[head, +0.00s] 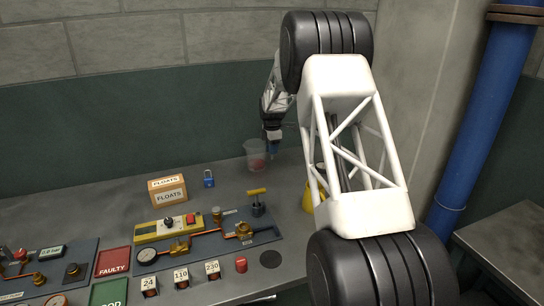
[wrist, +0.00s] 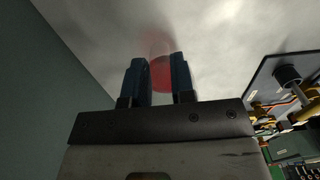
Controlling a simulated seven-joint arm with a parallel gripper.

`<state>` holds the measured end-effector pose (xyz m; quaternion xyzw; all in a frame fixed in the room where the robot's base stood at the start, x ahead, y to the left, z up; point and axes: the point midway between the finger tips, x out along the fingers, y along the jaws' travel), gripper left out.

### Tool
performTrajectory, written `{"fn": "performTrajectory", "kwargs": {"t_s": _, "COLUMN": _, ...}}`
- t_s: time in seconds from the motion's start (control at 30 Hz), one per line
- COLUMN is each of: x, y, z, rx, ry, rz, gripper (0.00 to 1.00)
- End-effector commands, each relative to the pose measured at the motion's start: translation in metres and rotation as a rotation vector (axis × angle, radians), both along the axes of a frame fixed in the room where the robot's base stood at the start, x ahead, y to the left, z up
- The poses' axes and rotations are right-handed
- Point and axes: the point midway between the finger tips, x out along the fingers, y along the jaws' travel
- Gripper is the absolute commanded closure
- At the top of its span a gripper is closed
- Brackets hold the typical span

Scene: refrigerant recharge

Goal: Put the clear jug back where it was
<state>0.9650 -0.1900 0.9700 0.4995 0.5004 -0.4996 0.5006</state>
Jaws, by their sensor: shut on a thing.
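The clear jug (head: 254,156) is see-through with something red low inside it. It is at the back of the bench, in front of the dark green wall band. My gripper (head: 273,150) comes down at the jug's right side. In the wrist view the two blue fingers of my gripper (wrist: 159,68) stand on either side of the jug's clear wall (wrist: 160,48), shut on it, with the red showing between them. The jug looks upright. I cannot tell whether its base touches the bench.
A FLOATS box (head: 168,190) and a blue padlock (head: 209,178) stand left of the jug. A yellow object (head: 309,195) is right, partly behind my arm. Bare bench surrounds the jug.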

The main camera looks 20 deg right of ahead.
Motion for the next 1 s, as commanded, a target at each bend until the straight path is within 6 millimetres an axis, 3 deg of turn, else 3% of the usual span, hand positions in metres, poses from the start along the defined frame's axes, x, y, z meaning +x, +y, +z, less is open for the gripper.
{"fn": "performTrajectory", "kwargs": {"t_s": 0.17, "x": 0.0, "y": 0.0, "z": -0.005, "rx": 0.0, "ry": 0.001, "rz": 0.0, "gripper": 1.0}}
{"fn": "performTrajectory", "kwargs": {"t_s": 0.5, "x": 0.0, "y": 0.0, "z": -0.034, "rx": 0.0, "ry": 0.001, "rz": 0.0, "gripper": 1.0}}
{"fn": "performTrajectory", "kwargs": {"t_s": 0.97, "x": 0.0, "y": 0.0, "z": -0.037, "rx": 0.0, "ry": 0.0, "rz": 0.0, "gripper": 1.0}}
{"fn": "performTrajectory", "kwargs": {"t_s": 1.0, "x": 0.0, "y": 0.0, "z": -0.038, "rx": 0.0, "ry": 0.001, "rz": 0.0, "gripper": 0.75}}
